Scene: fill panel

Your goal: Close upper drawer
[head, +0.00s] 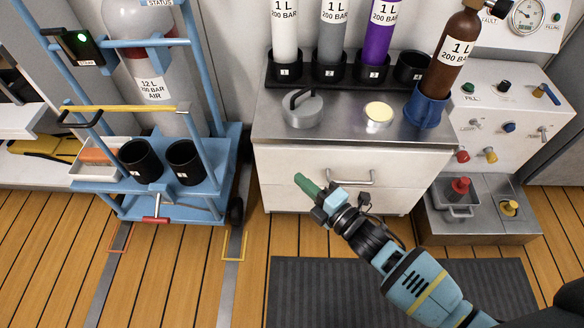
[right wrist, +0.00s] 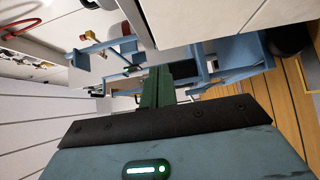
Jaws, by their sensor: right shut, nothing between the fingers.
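The white cabinet (head: 268,118) with a grey metal top stands in the middle of the head view. Its upper drawer (head: 285,165) has a white front and a metal bar handle (head: 350,178). No clear gap shows above that front, so I cannot tell how far out it is. My right gripper (head: 307,185) is shut and empty. Its green fingertips are in front of the drawer fronts, left of the handle; contact cannot be told. In the right wrist view the closed green fingers (right wrist: 157,88) are below a white panel edge (right wrist: 200,18). My left gripper is out of view.
On the cabinet top are a grey lid (head: 303,110), a yellowish disc (head: 378,113), and a brown bottle (head: 455,55) in a blue holder. A blue cart (head: 200,205) stands left. A control panel (head: 510,110) stands right. A dark mat (head: 300,290) lies in front.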

